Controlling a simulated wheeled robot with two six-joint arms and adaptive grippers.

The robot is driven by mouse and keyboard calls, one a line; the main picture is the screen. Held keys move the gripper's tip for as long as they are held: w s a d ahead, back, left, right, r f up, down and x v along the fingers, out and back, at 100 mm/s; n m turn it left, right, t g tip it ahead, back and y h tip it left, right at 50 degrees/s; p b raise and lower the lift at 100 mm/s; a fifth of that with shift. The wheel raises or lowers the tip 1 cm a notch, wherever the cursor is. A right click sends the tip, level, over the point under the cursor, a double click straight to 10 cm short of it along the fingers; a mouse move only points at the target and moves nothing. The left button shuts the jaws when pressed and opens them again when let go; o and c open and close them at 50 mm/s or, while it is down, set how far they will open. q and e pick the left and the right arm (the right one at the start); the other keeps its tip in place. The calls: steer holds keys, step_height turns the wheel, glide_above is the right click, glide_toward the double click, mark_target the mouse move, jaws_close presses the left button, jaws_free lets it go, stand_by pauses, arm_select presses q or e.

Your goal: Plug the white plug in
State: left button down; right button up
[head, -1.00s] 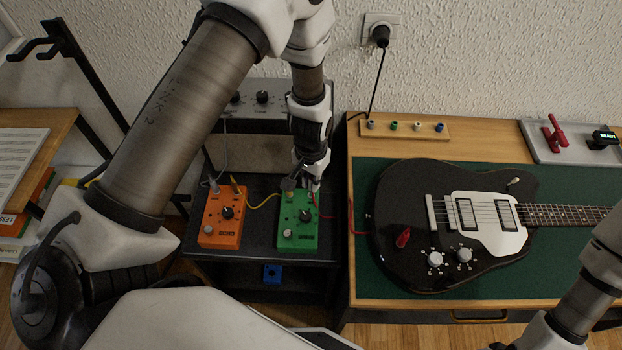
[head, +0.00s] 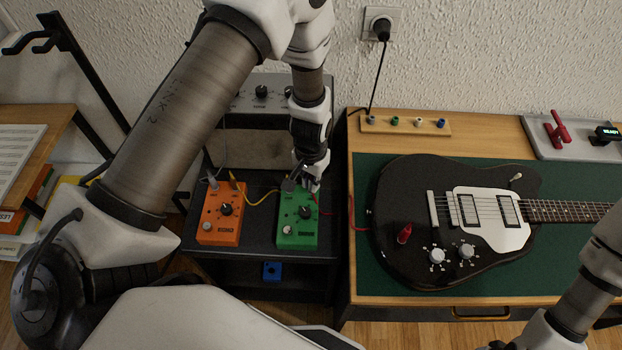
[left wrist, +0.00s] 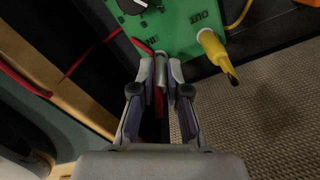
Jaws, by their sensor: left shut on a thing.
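The green pedal (head: 298,228) stands on the dark shelf, with its IN and OUT labels in the left wrist view (left wrist: 178,28). My left gripper (head: 312,183) is at the pedal's back edge, at the IN side. In the left wrist view its fingertips (left wrist: 160,70) are closed on a small pale plug (left wrist: 160,66). A red cable (left wrist: 158,102) trails between the fingers. The plug's front is at the pedal's edge; how deep it sits in the jack cannot be told. My right gripper is out of view; only my right arm shows at the lower right.
A yellow plug (left wrist: 212,46) sits at OUT, close beside the gripper. The orange pedal (head: 222,215) stands to the left. The red cable (head: 357,229) reaches the dark guitar (head: 410,225) on the bench. An amplifier (head: 258,105) stands behind the pedals.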

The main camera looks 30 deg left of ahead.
arm_select(q)
steer(key=shift+f, duration=0.25)
steer(key=c, duration=1.1)
jaws_free()
steer(key=shift+r, duration=0.15)
step_height(320, 180, up, 5)
steer(key=p, duration=0.4)
